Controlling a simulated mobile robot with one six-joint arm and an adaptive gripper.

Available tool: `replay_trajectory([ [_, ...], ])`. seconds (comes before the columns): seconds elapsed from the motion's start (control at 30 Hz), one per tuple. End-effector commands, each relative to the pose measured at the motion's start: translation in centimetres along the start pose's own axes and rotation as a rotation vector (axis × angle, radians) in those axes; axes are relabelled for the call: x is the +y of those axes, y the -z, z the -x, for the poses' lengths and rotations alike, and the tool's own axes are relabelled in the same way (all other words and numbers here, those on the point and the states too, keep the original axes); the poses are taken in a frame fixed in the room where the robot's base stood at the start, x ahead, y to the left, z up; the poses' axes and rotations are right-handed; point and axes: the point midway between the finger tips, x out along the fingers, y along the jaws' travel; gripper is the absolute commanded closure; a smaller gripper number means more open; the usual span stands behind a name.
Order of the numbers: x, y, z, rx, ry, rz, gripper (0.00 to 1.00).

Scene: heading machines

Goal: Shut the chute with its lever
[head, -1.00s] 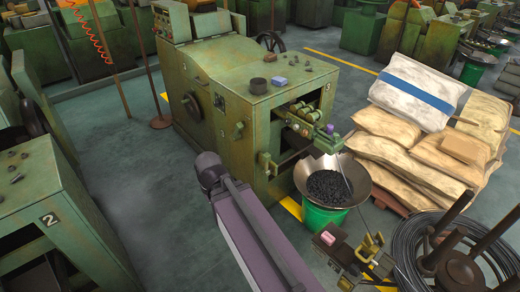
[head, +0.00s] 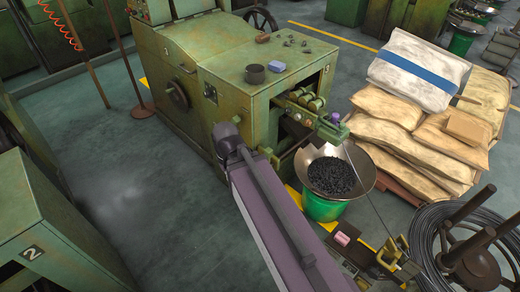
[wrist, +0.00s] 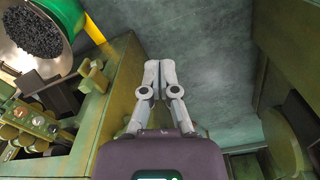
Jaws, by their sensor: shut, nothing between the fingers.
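My gripper (wrist: 158,80) shows in the wrist view with its two grey fingers together and nothing between them. It is over bare floor, right of the green machine (wrist: 112,100) and apart from it. A yellow-green lever-like part (wrist: 95,76) sticks out from the machine's side, left of my fingers. In the head view a similar part (head: 270,157) is on the machine's (head: 225,75) front, beside my arm. I cannot tell for certain that it is the chute's lever. A dark opening (wrist: 62,95) lies beside it; the chute itself is not clear. My gripper is hidden in the head view.
A metal pan of dark pieces (head: 332,178) sits on a green bucket (head: 323,208) in front of the machine. Stacked sacks (head: 425,125) and a wire coil (head: 450,245) stand to the right. Another green machine (head: 45,230) is at left, with clear floor (head: 110,150) between.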

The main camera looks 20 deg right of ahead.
Motion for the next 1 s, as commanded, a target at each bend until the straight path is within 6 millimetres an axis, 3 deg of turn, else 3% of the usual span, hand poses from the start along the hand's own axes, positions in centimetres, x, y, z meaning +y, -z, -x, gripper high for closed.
replay_trajectory([
  [0.57, 0.3, 0.4, -0.8, 0.000, -0.018, 0.001, 1.00],
  [0.77, 1.8, 1.8, -3.1, 0.000, -0.090, 0.004, 1.00],
  [1.0, 4.0, 4.7, -7.1, 0.002, -0.247, 0.016, 1.00],
])
